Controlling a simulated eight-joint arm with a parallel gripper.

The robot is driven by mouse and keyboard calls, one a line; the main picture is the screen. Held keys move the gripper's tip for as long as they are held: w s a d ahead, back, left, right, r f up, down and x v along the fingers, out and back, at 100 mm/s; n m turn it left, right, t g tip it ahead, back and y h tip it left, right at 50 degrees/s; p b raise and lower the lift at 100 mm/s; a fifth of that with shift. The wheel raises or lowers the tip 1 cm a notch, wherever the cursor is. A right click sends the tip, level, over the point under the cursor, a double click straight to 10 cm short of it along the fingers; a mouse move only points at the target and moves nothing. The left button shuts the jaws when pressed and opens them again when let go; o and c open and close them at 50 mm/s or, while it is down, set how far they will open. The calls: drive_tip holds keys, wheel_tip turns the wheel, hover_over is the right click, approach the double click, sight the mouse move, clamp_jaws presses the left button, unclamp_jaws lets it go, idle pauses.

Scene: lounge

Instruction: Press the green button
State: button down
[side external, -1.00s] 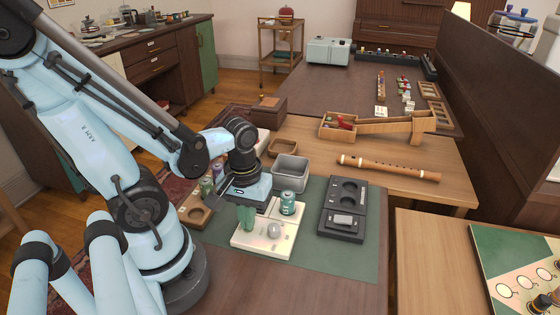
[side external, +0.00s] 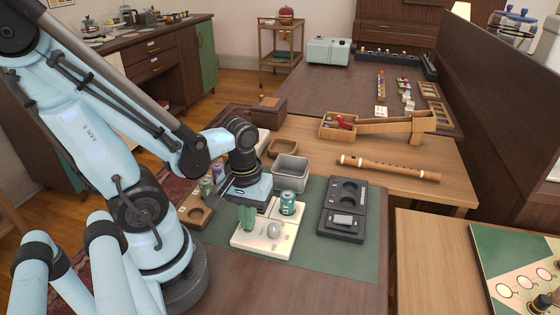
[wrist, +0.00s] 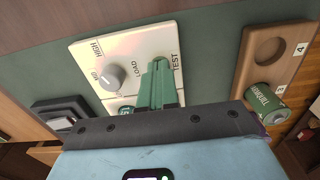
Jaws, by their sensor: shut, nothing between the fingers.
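The cream control panel (side external: 258,246) lies on the green mat and also shows in the wrist view (wrist: 88,54). It has a grey knob (side external: 274,230), seen from above in the wrist view (wrist: 111,76), and printed words including HIGH, LOAD and TEST. A green can (side external: 288,201) stands at the panel's back right. My gripper (side external: 247,228), with green fingers, points down over the panel's left part. In the wrist view its shut, empty fingertips (wrist: 162,62) are beside the TEST word. I cannot make out the green button; the fingers may hide it. Contact with the panel cannot be told.
A dark tray (side external: 342,222) lies right of the panel. A grey bin (side external: 291,172) stands behind it. A wooden holder (side external: 194,212) with cans is to the left, and one can (wrist: 264,103) shows in the wrist view. The mat's front right is clear.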

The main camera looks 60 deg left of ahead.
wheel_tip(320, 180, up, 8)
drive_tip(key=shift+w+f, duration=0.15)
drive_tip(key=shift+f, duration=0.05)
idle(0.7)
idle(0.6)
drive_tip(key=w+d+r+m+t, duration=0.3)
drive_tip(key=w+r+m+t, duration=0.1)
drive_tip(key=w+m+t, duration=0.3)
drive_tip(key=w+m, duration=0.2)
drive_tip(key=w, duration=0.1)
drive_tip(key=shift+w+d, duration=0.15)
drive_tip(key=shift+w, duration=0.1)
drive_tip(key=shift+r, duration=0.1)
idle(0.8)
